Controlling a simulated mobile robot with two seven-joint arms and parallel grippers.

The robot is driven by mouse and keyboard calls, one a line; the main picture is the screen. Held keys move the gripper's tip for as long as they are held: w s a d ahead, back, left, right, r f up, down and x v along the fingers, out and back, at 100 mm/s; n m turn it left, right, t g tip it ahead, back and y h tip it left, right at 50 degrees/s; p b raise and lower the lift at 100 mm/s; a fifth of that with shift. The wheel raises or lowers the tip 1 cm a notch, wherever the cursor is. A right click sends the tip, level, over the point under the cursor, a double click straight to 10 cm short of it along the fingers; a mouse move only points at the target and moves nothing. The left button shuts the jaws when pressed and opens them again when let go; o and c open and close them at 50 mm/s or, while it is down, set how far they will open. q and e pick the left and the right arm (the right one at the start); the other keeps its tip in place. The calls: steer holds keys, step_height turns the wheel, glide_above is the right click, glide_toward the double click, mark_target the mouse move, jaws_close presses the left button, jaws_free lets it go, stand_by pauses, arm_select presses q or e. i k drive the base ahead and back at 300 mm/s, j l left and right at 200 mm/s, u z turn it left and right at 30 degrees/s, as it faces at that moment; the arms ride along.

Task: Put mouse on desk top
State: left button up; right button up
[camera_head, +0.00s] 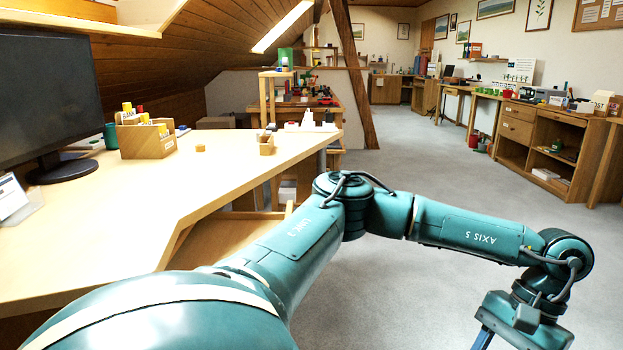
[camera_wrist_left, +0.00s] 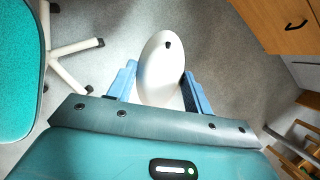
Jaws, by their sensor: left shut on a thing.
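The mouse (camera_wrist_left: 161,62) is a smooth white oval with a small dark spot near its far end. It shows in the left wrist view, between the two blue fingers of my left gripper (camera_wrist_left: 159,82), which is shut on it. The mouse is held above the grey floor. In the head view my left arm reaches out to the right, past the desk, and the gripper is mostly cut off at the bottom edge; the mouse is not visible there. The pale wooden desk top (camera_head: 115,222) is at the left. My right gripper is not in view.
On the desk stand a monitor (camera_head: 48,95), a wooden organizer box (camera_head: 146,141), a green cup (camera_head: 110,136) and a small wooden block (camera_head: 200,148). The desk's front part is clear. A teal chair seat (camera_wrist_left: 20,70) with white legs is left in the wrist view.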

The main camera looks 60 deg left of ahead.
mark_target(141, 205)
steer(key=l+u, duration=0.1)
steer(key=u, duration=0.9)
steer(key=k+l+u, duration=0.1)
steer(key=u, duration=0.4)
